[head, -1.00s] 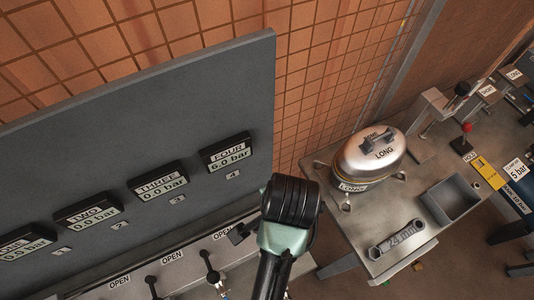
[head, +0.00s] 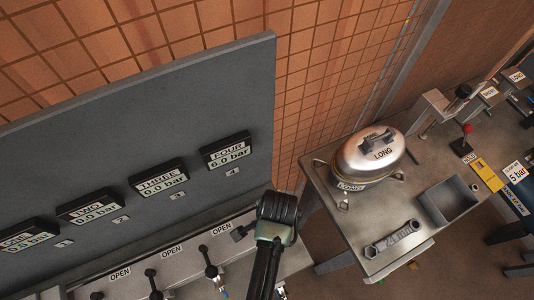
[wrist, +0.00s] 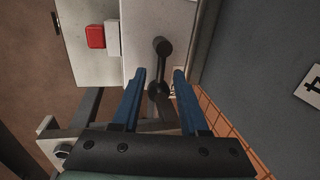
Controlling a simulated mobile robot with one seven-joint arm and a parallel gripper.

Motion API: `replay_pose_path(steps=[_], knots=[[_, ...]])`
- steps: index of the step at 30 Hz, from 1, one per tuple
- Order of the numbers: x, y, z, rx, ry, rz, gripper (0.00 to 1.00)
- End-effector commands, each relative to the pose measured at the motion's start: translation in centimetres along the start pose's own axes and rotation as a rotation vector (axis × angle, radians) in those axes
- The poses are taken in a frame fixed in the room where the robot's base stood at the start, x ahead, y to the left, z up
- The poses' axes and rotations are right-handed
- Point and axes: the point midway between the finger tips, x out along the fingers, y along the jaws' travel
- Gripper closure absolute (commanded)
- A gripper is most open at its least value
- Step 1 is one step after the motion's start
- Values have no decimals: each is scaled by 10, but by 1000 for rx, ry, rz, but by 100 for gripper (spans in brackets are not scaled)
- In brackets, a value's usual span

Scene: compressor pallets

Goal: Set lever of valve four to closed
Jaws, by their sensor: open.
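Valve four's lever (wrist: 162,62) is a dark rod with a round knob, seen in the wrist view. Gauge FOUR (head: 227,152) reads 6.0 bar above plate 4 (head: 232,171).
Other valve levers (head: 211,265) stand in a row to the left, near OPEN labels (head: 171,251). The grey gauge panel (head: 120,120) rises behind. A table (head: 330,215) at right holds a metal vessel (head: 368,160), a wrench (head: 392,238) and a grey bin (head: 448,202).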

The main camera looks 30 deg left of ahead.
Motion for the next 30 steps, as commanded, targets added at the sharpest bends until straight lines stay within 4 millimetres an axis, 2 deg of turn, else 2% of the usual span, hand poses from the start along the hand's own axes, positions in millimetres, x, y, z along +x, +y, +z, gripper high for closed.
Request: replay_pose_path(steps=[9, 15, 17, 30], knots=[[2, 0, 0, 0, 1, -1, 56], [2, 0, 0, 0, 0, -1, 92], [2, 0, 0, 0, 0, -1, 100], [2, 0, 0, 0, 0, 0, 100]])
